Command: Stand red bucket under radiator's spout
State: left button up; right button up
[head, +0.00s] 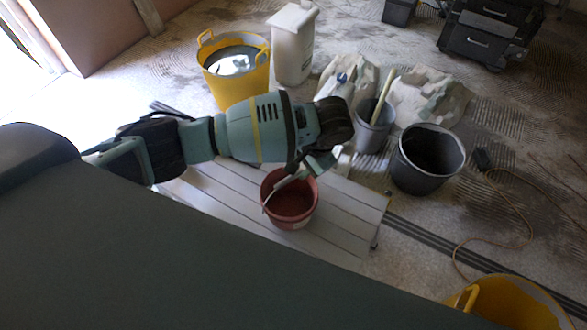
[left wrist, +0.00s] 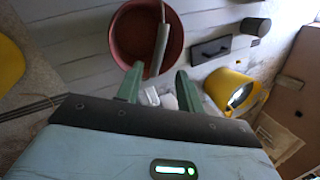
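The red bucket (head: 291,211) stands upright on a grey slatted platform (head: 345,205), with its pale handle slanting across its mouth. In the left wrist view the red bucket (left wrist: 125,40) is just beyond my left gripper (left wrist: 160,72), and its pale handle (left wrist: 162,42) runs toward the space between the fingers. My left gripper is open, its two green fingers apart. In the head view the left gripper (head: 304,170) is at the bucket's far rim; contact cannot be told. My right gripper is not in view. I cannot make out the radiator or its spout.
A yellow bucket (head: 240,90) and white container (head: 293,50) stand behind my arm. A grey bucket with a stick (head: 372,137) and a black bucket (head: 420,175) stand right of the platform. A cable (head: 525,235) lies on the floor. Another yellow bucket (head: 515,300) is near right.

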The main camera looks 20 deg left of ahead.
pick_arm(q)
jog(key=shift+d+r, duration=0.1)
jog(key=shift+r, duration=0.2)
jog(key=shift+s+f, duration=0.1)
jog(key=s+d+f+t+h, duration=0.2)
jog(key=s+d+f+h, duration=0.7)
jog(key=s+d+f, duration=0.5)
jog(key=s+a+f+n+t+y, duration=0.2)
jog(key=s+a+n+t+y, duration=0.1)
jog(key=s+a, duration=1.5)
jog(key=s+n+t, duration=0.1)
jog(key=s+t, duration=0.1)
jog(key=shift+s+a, duration=0.4)
jog(key=shift+o, duration=0.4)
jog(key=shift+s+a+r, duration=0.1)
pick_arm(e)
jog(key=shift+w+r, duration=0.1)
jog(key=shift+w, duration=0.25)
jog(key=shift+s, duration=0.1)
